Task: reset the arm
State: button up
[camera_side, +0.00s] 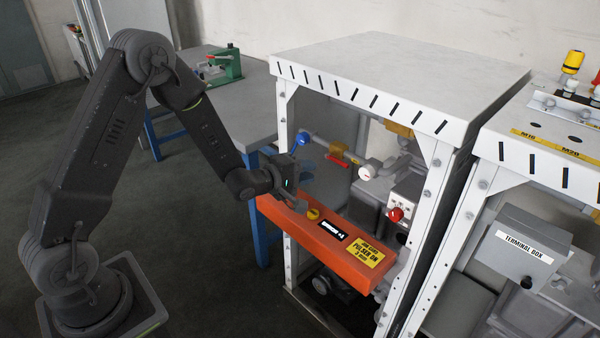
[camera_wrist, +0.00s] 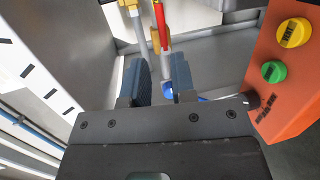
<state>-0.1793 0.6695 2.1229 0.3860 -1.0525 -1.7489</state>
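My gripper (camera_side: 304,168) is at the open front of the white dispenser frame (camera_side: 395,90), just above the left end of the orange panel (camera_side: 335,240). In the wrist view my gripper (camera_wrist: 160,82) has its two fingers apart with a gap between them. A blue handle (camera_side: 301,138) on the pipe is close above my gripper in the side view. In the wrist view a small blue part (camera_wrist: 168,91) shows in the gap beside the right finger; I cannot tell whether it touches. A red lever (camera_side: 337,160) sits on the pipe.
The orange panel carries a yellow button (camera_wrist: 294,32) and a green button (camera_wrist: 273,71). A red knob (camera_side: 396,214) is inside the frame. A second frame with a terminal box (camera_side: 520,248) stands right. A grey table (camera_side: 228,100) is behind.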

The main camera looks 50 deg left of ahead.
jog(key=shift+v, duration=1.05)
jog(key=shift+r, duration=0.1)
jog(key=s+r+m+g+y, duration=0.3)
jog(key=s+r+m+g, duration=0.2)
jog(key=s+r+m, duration=0.5)
jog(key=s+d+r+m+g, duration=0.2)
jog(key=s+r+m, duration=0.1)
jog(key=s, duration=0.6)
jog(key=s+d+r+m+g, duration=0.2)
jog(key=s+r+m+g, duration=0.1)
jog(key=s, duration=0.6)
jog(key=shift+s+m+h, duration=0.3)
